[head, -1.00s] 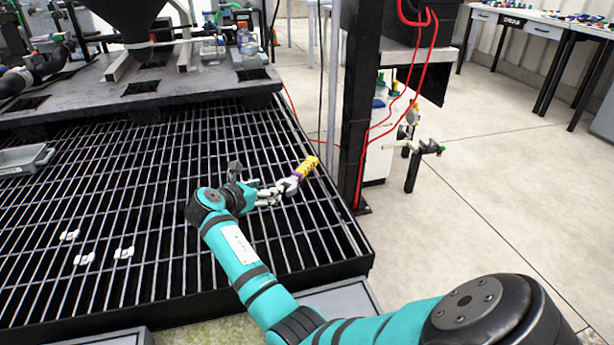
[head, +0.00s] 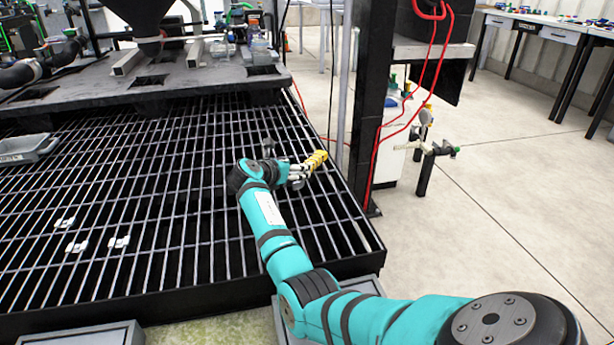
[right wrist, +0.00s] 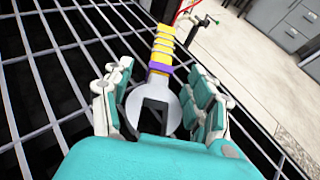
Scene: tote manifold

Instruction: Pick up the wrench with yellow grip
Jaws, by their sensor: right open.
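The wrench with the yellow grip (head: 316,160) is at the right part of the dark grating. In the right wrist view, its yellow handle (right wrist: 162,48) points away from me, with a purple band below it and the grey open-ended head (right wrist: 171,101) closest to the palm. My right gripper (right wrist: 160,95) is open, with its white and teal fingers on either side of the wrench head. In the head view, my right gripper (head: 298,173) covers the wrench's near part. I cannot tell whether the fingers touch it. My left gripper is out of view.
The grating (head: 180,200) has open slots and ends at a dark frame on the right. A black post (head: 368,110) with red cables stands just beyond the wrench. Small white pieces (head: 76,247) and a grey tray (head: 25,150) lie to the left.

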